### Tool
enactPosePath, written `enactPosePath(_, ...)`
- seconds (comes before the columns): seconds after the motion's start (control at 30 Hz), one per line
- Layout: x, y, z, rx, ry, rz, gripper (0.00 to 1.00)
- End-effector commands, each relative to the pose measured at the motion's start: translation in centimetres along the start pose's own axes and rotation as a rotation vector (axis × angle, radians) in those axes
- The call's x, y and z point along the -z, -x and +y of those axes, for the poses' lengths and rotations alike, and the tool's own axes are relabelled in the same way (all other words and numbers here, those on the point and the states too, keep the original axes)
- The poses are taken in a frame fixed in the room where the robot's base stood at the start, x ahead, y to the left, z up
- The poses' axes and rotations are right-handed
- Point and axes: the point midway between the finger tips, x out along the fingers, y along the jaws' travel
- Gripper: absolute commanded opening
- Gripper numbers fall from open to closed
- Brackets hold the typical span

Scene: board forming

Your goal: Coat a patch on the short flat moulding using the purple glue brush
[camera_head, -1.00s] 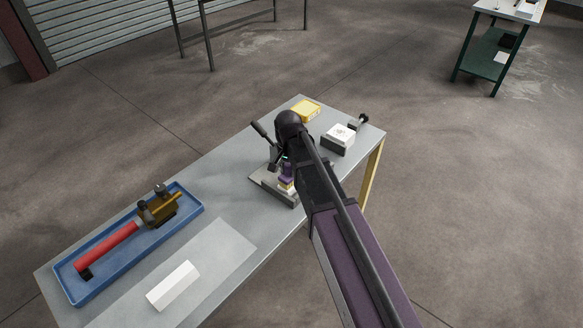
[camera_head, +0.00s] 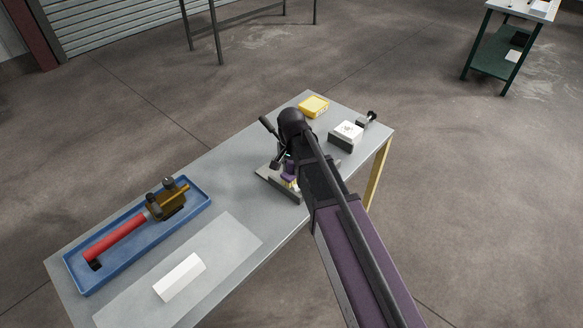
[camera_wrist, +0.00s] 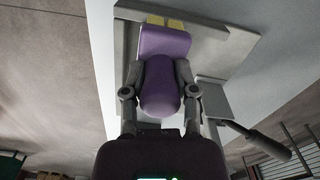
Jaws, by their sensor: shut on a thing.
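My gripper (camera_wrist: 163,80) is shut on the purple glue brush (camera_wrist: 166,88), whose rounded handle sits between the two fingers in the wrist view. The brush (camera_head: 288,171) shows only partly beside my arm in the head view. It is over a grey plate fixture (camera_head: 268,176) with a black-handled lever (camera_head: 268,125). Pale yellow pieces (camera_wrist: 164,21) show at the brush's far end; I cannot tell whether they are bristles or part of the fixture. A short white block (camera_head: 180,277), perhaps the short flat moulding, lies on a pale mat at the table's near left.
A blue tray (camera_head: 75,278) holds a red-handled tool (camera_head: 115,238) with a brass-coloured body. A yellow box (camera_head: 313,107) and a white-topped block (camera_head: 346,133) stand at the table's far end. The grey table (camera_head: 222,176) is clear between tray and fixture.

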Motion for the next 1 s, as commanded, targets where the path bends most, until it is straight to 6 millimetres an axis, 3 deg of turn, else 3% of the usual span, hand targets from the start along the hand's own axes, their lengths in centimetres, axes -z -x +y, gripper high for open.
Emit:
enactPosePath(0.6,0.1,4.8,0.0,-0.001,-0.001,0.003,0.0)
enactPosePath(1.0,0.1,5.0,0.0,-0.001,-0.001,0.004,0.0)
